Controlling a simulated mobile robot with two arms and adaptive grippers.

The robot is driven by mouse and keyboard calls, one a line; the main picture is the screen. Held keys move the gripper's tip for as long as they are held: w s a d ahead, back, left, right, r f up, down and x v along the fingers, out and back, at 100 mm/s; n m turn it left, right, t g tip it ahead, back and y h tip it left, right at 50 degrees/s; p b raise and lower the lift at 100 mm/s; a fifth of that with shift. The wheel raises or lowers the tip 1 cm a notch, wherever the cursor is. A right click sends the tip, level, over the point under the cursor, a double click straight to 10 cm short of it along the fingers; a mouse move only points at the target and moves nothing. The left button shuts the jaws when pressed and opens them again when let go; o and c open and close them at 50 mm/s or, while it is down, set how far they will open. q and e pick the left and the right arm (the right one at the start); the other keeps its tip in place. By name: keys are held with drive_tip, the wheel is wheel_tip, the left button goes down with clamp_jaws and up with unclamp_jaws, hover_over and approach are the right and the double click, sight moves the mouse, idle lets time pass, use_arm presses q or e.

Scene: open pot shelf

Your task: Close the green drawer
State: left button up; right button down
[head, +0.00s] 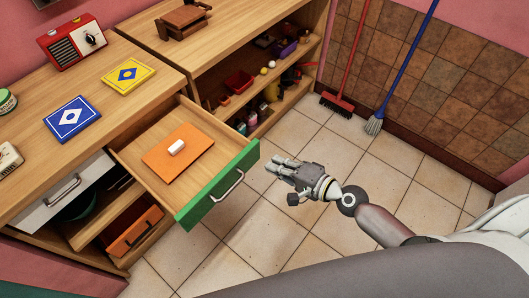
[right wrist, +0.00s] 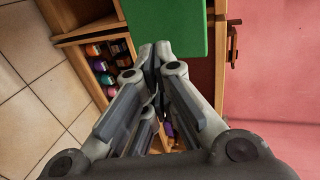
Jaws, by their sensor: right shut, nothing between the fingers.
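The green drawer (head: 222,184) is pulled far out of the wooden cabinet. Its green front carries a metal handle (head: 228,186). My left gripper is in neither view.
Below, a white-fronted drawer (head: 64,190) and an orange-fronted drawer (head: 134,232) show. The countertop holds a red radio (head: 72,42), a yellow box (head: 128,76) and a blue box (head: 71,119). Open shelves with small items stand behind. Tiled floor (head: 253,240) is clear around my right arm.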

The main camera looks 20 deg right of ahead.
sight(256, 153)
drive_tip(key=w+a, duration=0.1)
drive_tip(key=w+a+p, duration=0.1)
drive_tip(key=w, duration=0.1)
drive_tip(key=shift+w+a, duration=0.1)
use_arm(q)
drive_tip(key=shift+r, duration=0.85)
use_arm(e)
drive_tip(key=shift+w+a+f, duration=0.1)
drive_tip(key=shift+w+a, duration=0.1)
drive_tip(key=shift+w, duration=0.1)
